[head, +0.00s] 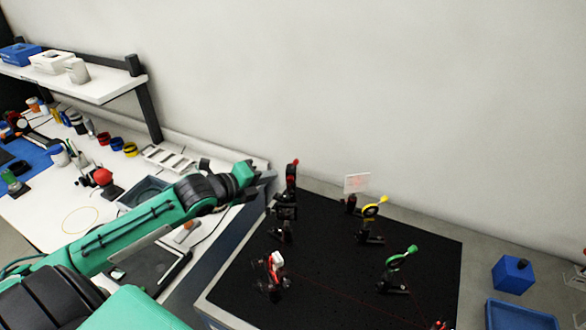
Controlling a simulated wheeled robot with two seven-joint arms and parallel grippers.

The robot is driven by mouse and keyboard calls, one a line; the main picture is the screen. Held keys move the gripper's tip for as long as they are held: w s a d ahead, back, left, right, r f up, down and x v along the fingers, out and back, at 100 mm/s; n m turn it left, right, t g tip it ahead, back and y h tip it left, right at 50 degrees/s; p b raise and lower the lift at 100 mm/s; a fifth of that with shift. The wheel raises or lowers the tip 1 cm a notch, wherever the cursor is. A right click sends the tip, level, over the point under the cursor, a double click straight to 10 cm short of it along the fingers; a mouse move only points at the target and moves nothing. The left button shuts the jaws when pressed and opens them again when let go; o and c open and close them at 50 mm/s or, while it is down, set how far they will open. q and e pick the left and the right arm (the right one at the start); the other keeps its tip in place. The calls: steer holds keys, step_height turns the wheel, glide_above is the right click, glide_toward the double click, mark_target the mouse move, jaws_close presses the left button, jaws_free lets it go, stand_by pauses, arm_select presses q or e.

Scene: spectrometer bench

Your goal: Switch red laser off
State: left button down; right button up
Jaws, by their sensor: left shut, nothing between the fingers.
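The black optical breadboard (335,245) carries several mounts. I cannot tell for sure which device is the red laser. A thin red beam line runs across the front of the board, and a faint reddish glow shows on a small pale card (357,183) at the back. A dark mount with red parts (291,175) stands at the board's back left corner. A red and white device (275,266) sits at the left front. My left gripper (268,178) is shut and empty, just left of the dark mount with red parts. Any gap between them is too small to judge.
A yellow-ringed mount (371,211) and a green-ringed mount (398,257) stand on the right of the board. A blue box (512,273) and blue tray (520,316) lie farther right. The cluttered white bench (40,210) and a shelf (105,87) are left.

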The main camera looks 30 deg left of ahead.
mark_target(293, 179)
arm_select(q)
steer(key=p+x, duration=0.4)
steer(key=x, duration=0.5)
steer(key=shift+w+r, duration=0.15)
steer(key=shift+w+d+f, duration=0.15)
steer(key=shift+w+f, duration=0.15)
steer(key=shift+w, duration=0.2)
steer(key=shift+f, duration=0.1)
